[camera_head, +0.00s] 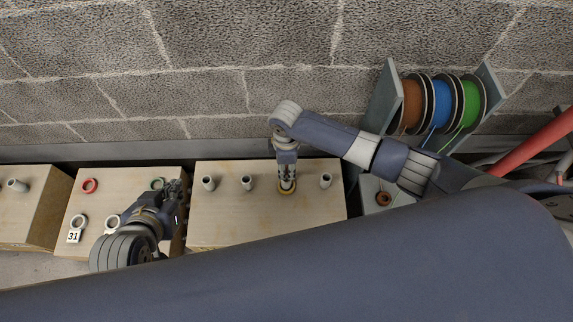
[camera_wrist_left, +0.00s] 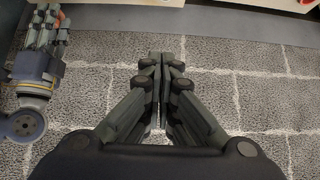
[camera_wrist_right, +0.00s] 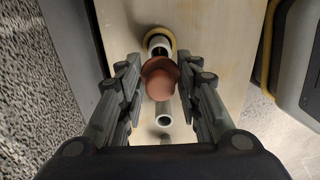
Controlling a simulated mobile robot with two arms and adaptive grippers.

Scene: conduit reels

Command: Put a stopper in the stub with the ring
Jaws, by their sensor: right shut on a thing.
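A pale wooden box (camera_head: 225,225) bears several grey stubs in a row. One has a yellow ring (camera_head: 287,191) around its foot; that stub (camera_wrist_right: 158,42) also shows in the right wrist view. My right gripper (camera_head: 287,183) is over this stub and hides most of it in the head view. It is shut on a brown stopper (camera_wrist_right: 160,78), which overlaps the stub's near end in the right wrist view. I cannot tell whether the stopper is inside the stub. My left gripper (camera_wrist_left: 168,62) is shut and empty, with its fingertips nearly together, near the left box.
A rack with brown, blue and green reels (camera_head: 440,103) stands at right. A brown round piece (camera_head: 383,198) lies below it. A block wall stands behind.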

